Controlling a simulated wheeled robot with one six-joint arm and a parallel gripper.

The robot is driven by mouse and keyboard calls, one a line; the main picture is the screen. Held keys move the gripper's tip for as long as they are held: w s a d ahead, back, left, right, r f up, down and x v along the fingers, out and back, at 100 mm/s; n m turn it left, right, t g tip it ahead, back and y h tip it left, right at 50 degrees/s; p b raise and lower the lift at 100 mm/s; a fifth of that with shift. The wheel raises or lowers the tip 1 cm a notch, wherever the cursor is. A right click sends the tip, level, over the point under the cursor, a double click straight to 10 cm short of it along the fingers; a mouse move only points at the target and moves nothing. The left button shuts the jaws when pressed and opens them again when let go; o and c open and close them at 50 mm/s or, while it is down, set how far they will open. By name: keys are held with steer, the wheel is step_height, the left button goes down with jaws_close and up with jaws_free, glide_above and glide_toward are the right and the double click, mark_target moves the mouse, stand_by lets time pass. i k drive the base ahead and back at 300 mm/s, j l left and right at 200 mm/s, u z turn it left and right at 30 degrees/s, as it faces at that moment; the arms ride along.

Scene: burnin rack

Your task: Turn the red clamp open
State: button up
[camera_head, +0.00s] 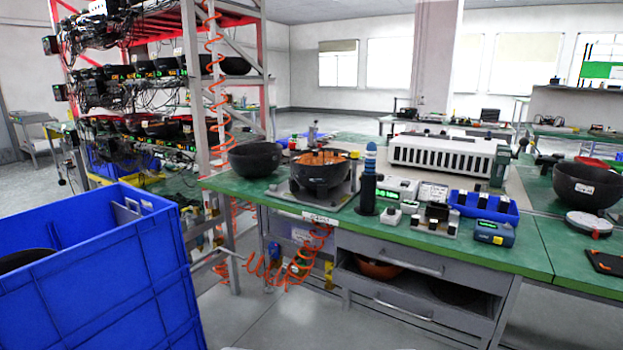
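I cannot clearly make out a red clamp in this view. A black round pot with an orange inside (318,177) sits in a grey fixture (344,200) on the green workbench (450,252). A small upright post or clamp part (313,133) rises behind it, and a small red part (293,143) shows beside that post. Both are too small to tell whether they belong to a clamp or how it is turned. My gripper is not in view.
A blue crate (95,270) stands at the lower left. A rack (192,95) with a coiled orange hose stands behind it. A black bowl (255,159), a dark blue post (369,180) and small instruments (398,188) flank the fixture. Open floor (250,322) lies before the bench.

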mark_target(291, 145)
steer(key=i+j, duration=0.2)
steer(key=i, duration=0.3)
steer(key=i+j, duration=0.25)
steer(key=i, duration=0.25)
steer(key=i+j+u, duration=0.1)
steer(key=i, duration=0.4)
steer(key=i+j, duration=0.3)
steer(key=i, duration=0.2)
steer(key=i+j, duration=0.15)
steer(key=i, duration=0.35)
